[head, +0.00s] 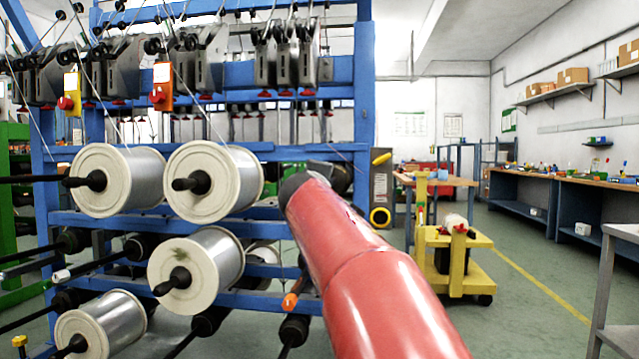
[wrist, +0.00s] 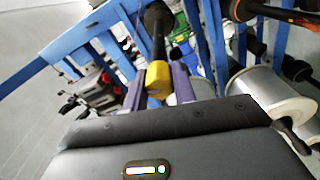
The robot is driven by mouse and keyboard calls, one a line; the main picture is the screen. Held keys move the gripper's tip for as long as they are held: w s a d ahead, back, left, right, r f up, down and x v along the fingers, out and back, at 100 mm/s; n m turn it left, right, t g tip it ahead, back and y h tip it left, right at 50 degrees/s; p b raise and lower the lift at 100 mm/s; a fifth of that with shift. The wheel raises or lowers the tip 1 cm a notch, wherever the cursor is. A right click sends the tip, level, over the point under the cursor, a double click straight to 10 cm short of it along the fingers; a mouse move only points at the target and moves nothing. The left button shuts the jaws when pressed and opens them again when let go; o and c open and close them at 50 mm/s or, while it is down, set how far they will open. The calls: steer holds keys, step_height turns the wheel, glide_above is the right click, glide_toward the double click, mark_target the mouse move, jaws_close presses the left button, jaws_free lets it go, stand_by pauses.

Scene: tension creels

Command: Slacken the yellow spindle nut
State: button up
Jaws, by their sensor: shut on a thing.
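The yellow spindle nut (wrist: 158,78) sits on the end of a black spindle (wrist: 159,38) in the wrist view. My gripper (wrist: 160,91) reaches it with its two purple fingers, one on each side, and is shut on the nut. The gripper's dark body covers the lower part of this view. In the head view my red arm reaches toward the blue creel frame (head: 364,80), and the fingers are not clearly visible there. A yellow-tipped spindle end (head: 19,341) also shows at the lower left of the head view, well apart from my arm.
White-flanged bobbins (head: 102,181) fill the creel left of my arm; one bobbin (wrist: 268,95) is close right of my gripper. An orange-tipped spindle (head: 290,300) is just left of the arm. A yellow cart (head: 470,282) stands right on open floor.

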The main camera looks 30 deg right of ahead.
steer(key=shift+n+p, duration=0.45)
steer(key=shift+n, duration=0.65)
steer(key=shift+f, duration=0.1)
steer(key=o, duration=1)
steer(key=b+v, duration=0.1)
steer(key=v, duration=0.6)
steer(key=shift+s+a, duration=0.25)
steer(key=shift+s, duration=0.1)
